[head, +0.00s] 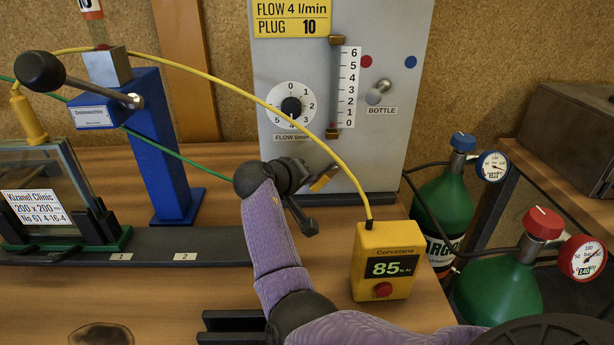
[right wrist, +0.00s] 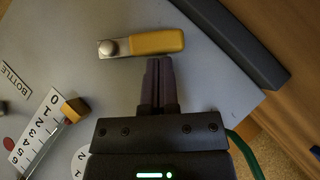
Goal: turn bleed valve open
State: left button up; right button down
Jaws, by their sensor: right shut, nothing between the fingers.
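The bleed valve is a small lever with a yellow handle (right wrist: 158,42) and a round metal pivot (right wrist: 108,47), low on the grey panel (right wrist: 215,90). In the right wrist view the handle lies nearly level, pointing right from the pivot. In the head view only part of the yellow handle (head: 325,179) shows, slanting down-left, partly behind my gripper. My right gripper (head: 304,172) is shut and empty in front of the panel's lower part. In the right wrist view its dark fingertips (right wrist: 159,60) are right beside the handle's long edge; I cannot tell whether they touch. My left gripper is not in view.
A yellow meter reading 85 (head: 385,262) stands on the bench right of my arm, its yellow tube arching overhead. Green gas bottles (head: 443,205) are at right. A blue post (head: 155,150) and a framed glass pane (head: 45,195) on a dark rail are at left.

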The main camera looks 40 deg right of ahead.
aim_at(320, 190)
jog(key=shift+f, duration=0.15)
jog(key=shift+d+f, duration=0.1)
jog(key=shift+s+d+f+n+g+h, duration=0.15)
jog(key=shift+f+n+g+h, duration=0.15)
jog(key=shift+f+h, duration=0.2)
jog(key=shift+s+d+f+p, duration=0.25)
jog(key=shift+f+p, duration=0.05)
jog(key=shift+f, duration=0.1)
jog(key=shift+s+d+f+p, duration=0.2)
jog(key=shift+d+f+p, duration=0.1)
jog(key=shift+f, duration=0.1)
jog(key=shift+s+f, duration=0.1)
jog(key=shift+f, duration=0.05)
dwell(0.5)
jog(key=shift+r+p, duration=0.8)
jog(key=shift+r, duration=0.1)
jog(key=shift+f, duration=0.1)
